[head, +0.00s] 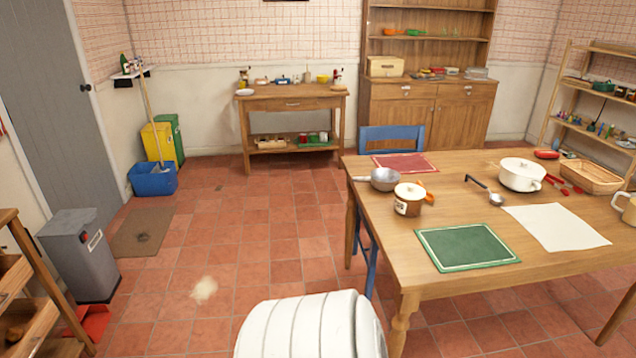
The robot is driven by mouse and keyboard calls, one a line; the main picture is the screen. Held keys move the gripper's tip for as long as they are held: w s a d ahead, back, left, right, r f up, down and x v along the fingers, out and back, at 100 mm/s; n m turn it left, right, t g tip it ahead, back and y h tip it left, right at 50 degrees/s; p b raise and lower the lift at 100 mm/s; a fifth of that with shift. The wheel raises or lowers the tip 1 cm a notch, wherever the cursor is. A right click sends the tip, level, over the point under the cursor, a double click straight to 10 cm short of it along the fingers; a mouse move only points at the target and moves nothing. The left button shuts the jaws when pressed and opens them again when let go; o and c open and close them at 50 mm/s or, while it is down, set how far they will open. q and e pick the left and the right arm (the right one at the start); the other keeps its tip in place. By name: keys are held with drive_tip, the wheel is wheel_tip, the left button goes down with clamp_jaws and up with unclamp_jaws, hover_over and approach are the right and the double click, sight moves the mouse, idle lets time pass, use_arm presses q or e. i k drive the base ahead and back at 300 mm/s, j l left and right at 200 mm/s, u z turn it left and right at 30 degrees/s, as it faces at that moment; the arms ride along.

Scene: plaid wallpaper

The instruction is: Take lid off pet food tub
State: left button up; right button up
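A small brown tub (407,208) with a pale label and a white lid (409,190) stands upright near the left side of the wooden table (390,255). It looks like the pet food tub, but the label is too small to read. The lid sits on top of it, with a small dark knob or mark at its middle. Neither of my grippers is in view, so nothing is seen touching the tub.
Close around the tub are a metal pan (384,179), an orange object (428,196) and a green mat (467,246). A white pot (521,174) and a ladle (495,199) lie farther right. A blue chair (391,133) stands behind the table. The tiled floor left of the table is mostly open.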

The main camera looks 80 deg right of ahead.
sight(411, 192)
drive_tip(key=z, duration=3.35)
drive_tip(key=i+j+z, duration=0.1)
drive_tip(key=i+j, duration=0.3)
drive_tip(key=i+j+z, duration=0.15)
drive_tip(key=i+j, duration=0.25)
drive_tip(key=j, duration=0.15)
